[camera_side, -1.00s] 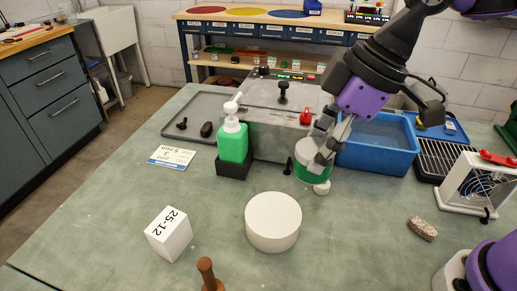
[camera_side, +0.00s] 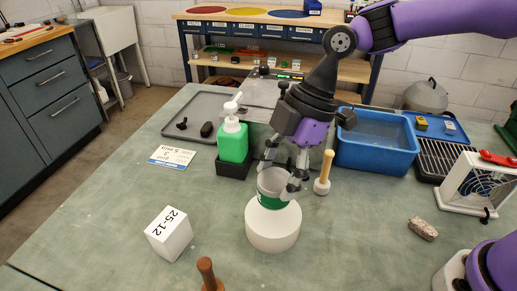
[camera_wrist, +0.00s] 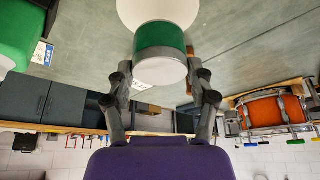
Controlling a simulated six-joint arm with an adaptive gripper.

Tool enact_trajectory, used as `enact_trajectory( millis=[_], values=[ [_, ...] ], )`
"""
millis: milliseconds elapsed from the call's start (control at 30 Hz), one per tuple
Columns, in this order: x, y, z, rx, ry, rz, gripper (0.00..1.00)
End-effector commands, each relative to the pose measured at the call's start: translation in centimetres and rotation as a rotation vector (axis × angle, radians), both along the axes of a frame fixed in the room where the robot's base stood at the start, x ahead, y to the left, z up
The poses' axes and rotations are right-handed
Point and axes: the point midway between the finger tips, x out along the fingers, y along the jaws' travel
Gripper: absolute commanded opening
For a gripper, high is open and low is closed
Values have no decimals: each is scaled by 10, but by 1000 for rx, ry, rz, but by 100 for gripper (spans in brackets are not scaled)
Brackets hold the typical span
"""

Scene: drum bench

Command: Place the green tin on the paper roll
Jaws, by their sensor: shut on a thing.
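The green tin (camera_side: 274,198) has a green band and a grey upper part. My gripper (camera_side: 277,184) is shut on it, with fingers on both sides. The tin is upright over the middle of the white paper roll (camera_side: 272,232). Its base appears at the roll's top face; I cannot tell whether they touch. In the wrist view the tin (camera_wrist: 160,40) sits between my fingertips (camera_wrist: 160,72), and the roll (camera_wrist: 158,12) shows beyond it, partly hidden.
A green pump bottle (camera_side: 233,143) in a black holder stands behind left. A wooden-handled tool (camera_side: 325,170) stands upright close right of my gripper. A white block (camera_side: 169,234) is at left, a brown handle (camera_side: 207,275) in front, a blue tub (camera_side: 375,145) behind right.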

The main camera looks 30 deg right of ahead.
Motion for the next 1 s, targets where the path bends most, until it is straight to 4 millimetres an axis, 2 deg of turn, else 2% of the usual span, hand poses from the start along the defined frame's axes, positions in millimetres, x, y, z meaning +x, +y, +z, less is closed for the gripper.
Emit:
enact_trajectory(
  millis=[200, 300, 667, 700, 733, 767, 1000],
  values=[
    [0, 0, -32, -1, 6, -1, 21],
    [0, -1, -40, -1, 3, -2, 21],
    [0, 0, -43, 0, 2, -1, 21],
    [1, 0, -44, 0, 0, -1, 74],
    [1, 0, -44, 0, 0, -1, 89],
    [1, 0, -43, 0, 0, -1, 93],
    [1, 0, -43, 0, 1, -2, 93]
  ],
)
